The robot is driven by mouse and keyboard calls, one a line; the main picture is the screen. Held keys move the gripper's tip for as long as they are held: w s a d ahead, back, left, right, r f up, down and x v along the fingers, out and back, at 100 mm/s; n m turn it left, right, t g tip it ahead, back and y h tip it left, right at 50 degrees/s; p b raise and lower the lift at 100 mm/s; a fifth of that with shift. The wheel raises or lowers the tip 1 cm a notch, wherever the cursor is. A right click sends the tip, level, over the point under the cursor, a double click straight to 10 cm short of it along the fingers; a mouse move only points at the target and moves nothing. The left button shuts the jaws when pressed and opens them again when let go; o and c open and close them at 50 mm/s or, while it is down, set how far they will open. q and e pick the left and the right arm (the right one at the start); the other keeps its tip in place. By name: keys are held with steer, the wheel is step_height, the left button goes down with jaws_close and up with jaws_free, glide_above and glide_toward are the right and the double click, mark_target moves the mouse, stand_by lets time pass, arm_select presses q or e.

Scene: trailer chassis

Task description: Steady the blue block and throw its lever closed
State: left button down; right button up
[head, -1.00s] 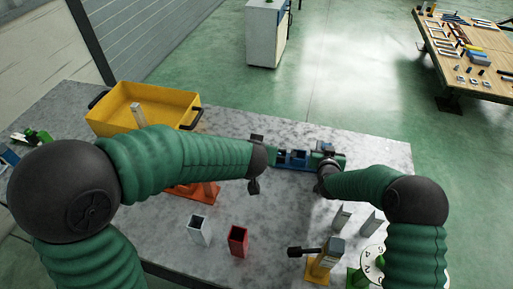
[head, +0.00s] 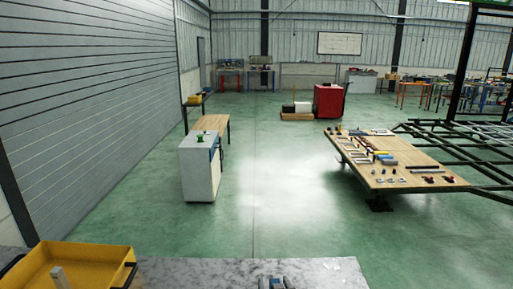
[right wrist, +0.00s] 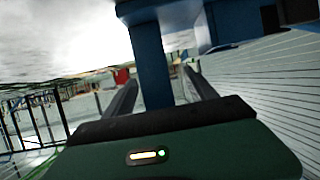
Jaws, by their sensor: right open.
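My right gripper (right wrist: 160,85) shows in the right wrist view with its two dark fingers apart. A blue upright post (right wrist: 152,50) stands between the fingers. It joins a wider blue part (right wrist: 185,8) at the top of that view, which looks like part of the blue block. I cannot tell whether either finger touches the post, or which piece is the lever. In the head view, a small grey and blue piece (head: 275,283) is cut off by the bottom edge; I cannot tell if it is the block or my gripper. My left gripper is out of view.
The far part of the grey worktable (head: 200,270) shows at the bottom of the head view, with a yellow bin (head: 85,255) at its left. A white cabinet (head: 200,168) and a wooden bench (head: 390,165) stand beyond. Green floor between them is clear.

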steer(key=p+v, duration=0.2)
steer(key=v, duration=0.4)
steer(key=shift+s+r+p, duration=0.15)
steer(key=shift+r+p, duration=0.1)
steer(key=shift+p, duration=0.05)
steer(key=shift+s+r, duration=0.15)
steer(key=shift+s, duration=0.45)
steer(key=o, duration=0.6)
steer(key=shift+c, duration=0.2)
step_height(320, 180, up, 10)
steer(key=shift+f, duration=0.2)
